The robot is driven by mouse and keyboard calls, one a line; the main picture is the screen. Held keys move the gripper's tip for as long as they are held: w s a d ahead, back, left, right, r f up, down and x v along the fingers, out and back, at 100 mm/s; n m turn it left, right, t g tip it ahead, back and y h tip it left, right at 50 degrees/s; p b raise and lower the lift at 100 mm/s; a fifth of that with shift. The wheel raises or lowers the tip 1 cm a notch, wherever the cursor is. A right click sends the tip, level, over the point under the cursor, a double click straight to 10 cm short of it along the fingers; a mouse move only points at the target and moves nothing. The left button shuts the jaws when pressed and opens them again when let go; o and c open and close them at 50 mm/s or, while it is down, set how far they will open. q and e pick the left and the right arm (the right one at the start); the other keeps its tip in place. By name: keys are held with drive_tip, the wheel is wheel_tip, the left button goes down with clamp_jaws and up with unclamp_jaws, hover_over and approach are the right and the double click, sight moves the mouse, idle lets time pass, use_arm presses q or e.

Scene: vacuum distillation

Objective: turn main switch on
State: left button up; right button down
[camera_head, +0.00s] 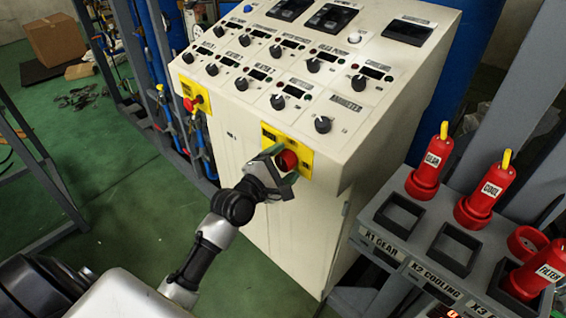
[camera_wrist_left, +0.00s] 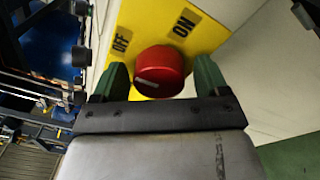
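The main switch is a round red knob (camera_head: 287,160) on a yellow plate (camera_head: 304,150) at the front corner of the cream control cabinet. In the left wrist view the red knob (camera_wrist_left: 160,72) sits between my two green fingertips, with OFF and ON printed on the yellow plate (camera_wrist_left: 205,22) above it. My left gripper (camera_head: 280,163) is at the knob, its fingers apart on either side. Small gaps seem to show beside the knob, so the fingers look open around it. My right gripper is not in view.
The cream control cabinet (camera_head: 300,225) has many black knobs on its sloped top. A second red switch (camera_head: 190,103) on a yellow plate is at its left. A grey rack (camera_head: 392,230) with red labelled plugs (camera_head: 430,165) stands at the right. Green floor is open at the left.

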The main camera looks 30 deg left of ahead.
use_arm(q)
drive_tip(key=c, duration=0.8)
drive_tip(key=shift+m, duration=0.4)
drive_tip(key=m, duration=0.8)
drive_tip(key=shift+f+m+t, duration=0.1)
drive_tip(key=shift+m+t, duration=0.2)
drive_tip(key=shift+m, duration=0.1)
drive_tip(key=m+h, duration=0.1)
drive_tip(key=m, duration=0.3)
drive_tip(key=shift+m, duration=0.3)
drive_tip(key=shift+a+m+p, duration=0.1)
drive_tip(key=shift+m+p, duration=0.2)
drive_tip(key=shift+m, duration=1.9)
drive_tip(key=shift+f, duration=0.1)
